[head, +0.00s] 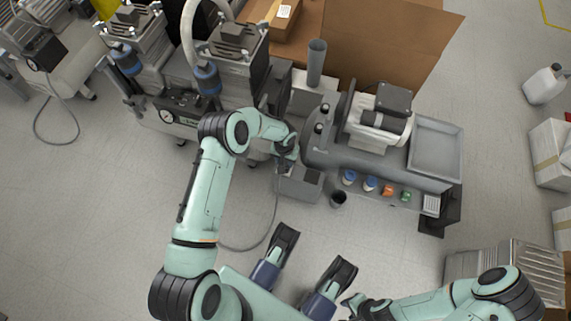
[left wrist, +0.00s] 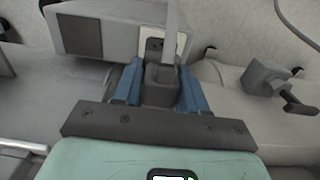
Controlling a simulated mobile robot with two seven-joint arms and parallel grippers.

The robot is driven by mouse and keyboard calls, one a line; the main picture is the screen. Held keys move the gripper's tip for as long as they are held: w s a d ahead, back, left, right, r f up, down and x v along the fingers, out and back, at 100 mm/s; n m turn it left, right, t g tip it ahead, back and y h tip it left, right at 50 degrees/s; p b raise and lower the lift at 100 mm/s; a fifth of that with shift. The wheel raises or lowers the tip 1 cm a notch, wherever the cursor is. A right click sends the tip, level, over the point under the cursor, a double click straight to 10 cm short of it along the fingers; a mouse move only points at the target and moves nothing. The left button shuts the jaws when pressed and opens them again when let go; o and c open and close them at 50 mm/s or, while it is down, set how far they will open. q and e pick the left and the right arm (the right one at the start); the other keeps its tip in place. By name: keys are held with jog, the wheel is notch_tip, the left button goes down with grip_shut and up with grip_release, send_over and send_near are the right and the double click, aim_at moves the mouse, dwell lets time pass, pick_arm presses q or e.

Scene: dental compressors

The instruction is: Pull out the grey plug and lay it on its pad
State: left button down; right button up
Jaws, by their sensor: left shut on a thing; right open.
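The grey plug (left wrist: 160,87) sits between the blue fingers of my left gripper (left wrist: 158,88) in the left wrist view, and the gripper is shut on it. A grey cable (left wrist: 172,20) runs up from the plug. A pale plate (left wrist: 154,48) with a dark spot lies right behind it; I cannot tell whether the plug is seated there. In the head view my left gripper (head: 287,158) is at the left end of the grey machine, and the plug is hidden. A dark square pad (left wrist: 80,36) lies on a grey block beside the plug; it also shows in the head view (head: 313,177). My right gripper (head: 352,302) is low in the picture, empty.
The grey machine (head: 375,172) carries several coloured caps on its front ledge. Compressors (head: 185,110) stand at left. A cable (head: 262,238) hangs to the floor.

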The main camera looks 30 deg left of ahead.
pick_arm(q)
jog(key=shift+r+p, duration=0.65)
jog(key=shift+r, duration=0.6)
pick_arm(e)
jog(key=shift+r, duration=0.7)
